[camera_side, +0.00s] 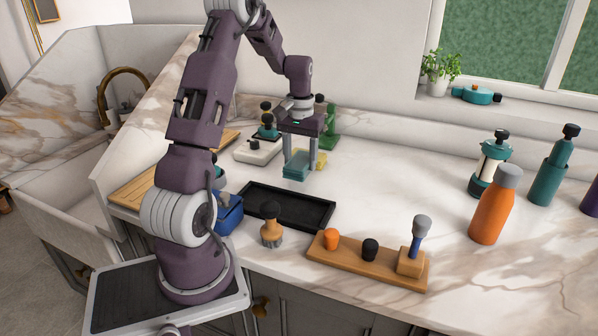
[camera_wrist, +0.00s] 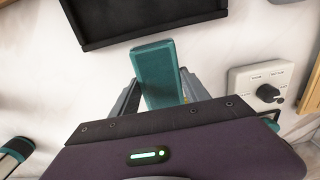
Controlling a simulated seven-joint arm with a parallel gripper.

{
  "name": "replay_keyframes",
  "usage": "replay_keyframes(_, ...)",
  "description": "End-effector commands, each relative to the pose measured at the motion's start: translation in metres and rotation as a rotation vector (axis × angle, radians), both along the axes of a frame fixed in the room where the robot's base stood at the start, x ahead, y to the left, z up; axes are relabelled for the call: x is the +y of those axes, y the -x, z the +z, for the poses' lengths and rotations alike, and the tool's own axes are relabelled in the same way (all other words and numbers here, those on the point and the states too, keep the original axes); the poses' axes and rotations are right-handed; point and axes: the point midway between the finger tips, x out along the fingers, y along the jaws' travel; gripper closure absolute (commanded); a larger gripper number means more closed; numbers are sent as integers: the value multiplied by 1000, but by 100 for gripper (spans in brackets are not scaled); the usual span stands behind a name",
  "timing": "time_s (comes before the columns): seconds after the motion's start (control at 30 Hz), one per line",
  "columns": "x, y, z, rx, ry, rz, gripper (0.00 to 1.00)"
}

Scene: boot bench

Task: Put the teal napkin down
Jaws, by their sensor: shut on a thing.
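The teal napkin (camera_side: 297,172) looks like a small folded block. My gripper (camera_side: 298,166) is shut on it and points down over the marble counter, behind the black tray. In the wrist view the teal napkin (camera_wrist: 158,75) sits between the two fingers of my gripper (camera_wrist: 160,92), its far end reaching toward the tray. I cannot tell for sure whether the napkin touches the counter.
A black tray (camera_side: 247,209) lies in front of the napkin. A white dial box (camera_side: 258,150) and a green bottle (camera_side: 331,135) stand near the gripper. A wooden board (camera_side: 343,258) with knobs lies in front.

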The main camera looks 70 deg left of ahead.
Motion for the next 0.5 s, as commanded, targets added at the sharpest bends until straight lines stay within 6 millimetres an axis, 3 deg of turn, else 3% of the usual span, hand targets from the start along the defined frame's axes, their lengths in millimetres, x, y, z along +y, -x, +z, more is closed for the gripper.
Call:
replay_keyframes(0.1,-1,1,-25,4,4,1,85)
replay_keyframes(0.2,-1,1,-37,3,3,0,85)
replay_keyframes(0.5,0,0,-39,1,1,-1,85)
